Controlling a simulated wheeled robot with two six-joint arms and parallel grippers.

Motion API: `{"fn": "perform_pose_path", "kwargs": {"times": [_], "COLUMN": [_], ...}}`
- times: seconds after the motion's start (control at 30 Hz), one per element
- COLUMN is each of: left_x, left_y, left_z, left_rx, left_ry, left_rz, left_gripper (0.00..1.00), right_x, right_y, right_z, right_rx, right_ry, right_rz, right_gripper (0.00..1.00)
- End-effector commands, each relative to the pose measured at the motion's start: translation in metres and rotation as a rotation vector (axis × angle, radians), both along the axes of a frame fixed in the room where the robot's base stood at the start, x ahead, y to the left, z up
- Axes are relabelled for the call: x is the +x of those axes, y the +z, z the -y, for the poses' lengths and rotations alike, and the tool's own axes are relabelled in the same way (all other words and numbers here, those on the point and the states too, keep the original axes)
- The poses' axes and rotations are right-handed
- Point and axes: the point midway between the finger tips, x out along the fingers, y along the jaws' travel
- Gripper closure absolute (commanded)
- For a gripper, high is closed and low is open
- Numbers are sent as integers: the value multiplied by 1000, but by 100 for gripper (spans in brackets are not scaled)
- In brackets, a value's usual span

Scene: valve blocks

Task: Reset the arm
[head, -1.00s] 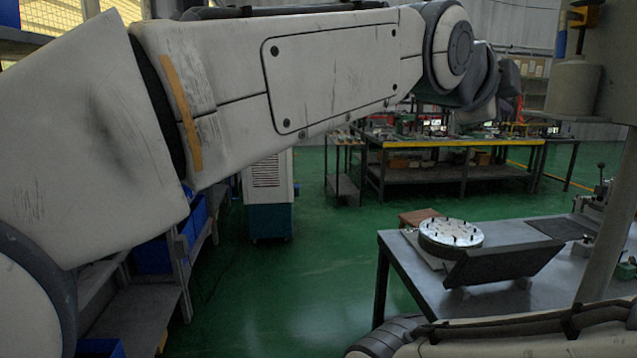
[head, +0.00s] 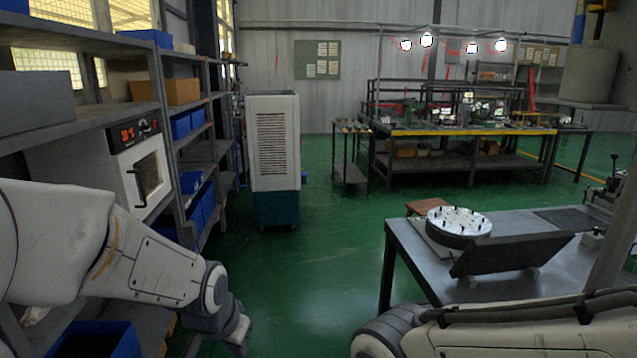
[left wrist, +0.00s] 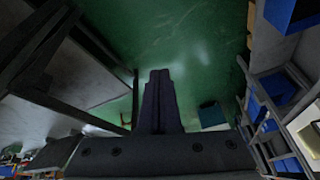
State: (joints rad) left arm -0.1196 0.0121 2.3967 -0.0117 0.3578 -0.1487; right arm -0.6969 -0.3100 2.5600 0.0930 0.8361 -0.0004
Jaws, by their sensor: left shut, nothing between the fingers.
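My left arm (head: 150,265) comes in low at the left of the head view and bends down beside the shelving. Its lower end leaves the bottom of the head view, with the fingers not clear there. In the left wrist view my left gripper (left wrist: 159,76) has its two dark fingers together with nothing between them, over green floor. My right arm (head: 520,330) lies across the lower right of the head view. Its gripper is out of view.
A metal table (head: 405,250) at the right bears a round white-topped fixture (head: 459,221) and a tilted dark panel (head: 512,253). Shelving (head: 195,75) with blue bins stands left. A white cabinet unit (head: 273,150) stands behind. Green floor between is clear.

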Motion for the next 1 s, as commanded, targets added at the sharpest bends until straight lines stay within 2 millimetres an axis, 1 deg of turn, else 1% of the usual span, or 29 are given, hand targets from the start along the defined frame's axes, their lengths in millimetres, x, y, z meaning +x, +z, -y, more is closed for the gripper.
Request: {"fn": "perform_pose_path", "kwargs": {"times": [0.03, 0.1, 0.33, 0.47, 0.67, 0.77, 0.87, 1.0], "left_x": [-11, -24, -66, -72, -91, -104, -122, -156], "left_y": [-8, -17, -41, -30, -14, -4, 8, 26], "left_z": [-9, -18, -40, -18, 16, 34, 54, 80], "left_rx": [-7, -17, -44, -41, -36, -30, -23, -8], "left_ry": [46, 105, 276, 207, 90, 17, -67, -207], "left_rz": [-27, -59, -149, -164, -197, -219, -244, -286], "left_gripper": [100, 100, 100, 100, 100, 100, 100, 100], "right_x": [0, 0, 0, 0, 0, 0, 0, 0], "right_y": [0, 0, 0, 4, 9, 12, 16, 21], "right_z": [0, 0, 0, 0, 0, 0, 0, 0], "right_rx": [0, 0, 0, 0, 0, 0, 0, 0], "right_ry": [0, 0, 0, 0, 0, 0, 0, 0], "right_rz": [0, 0, 0, 0, 0, 0, 0, 0], "right_gripper": [50, 50, 50, 50, 50, 50, 50, 50]}}
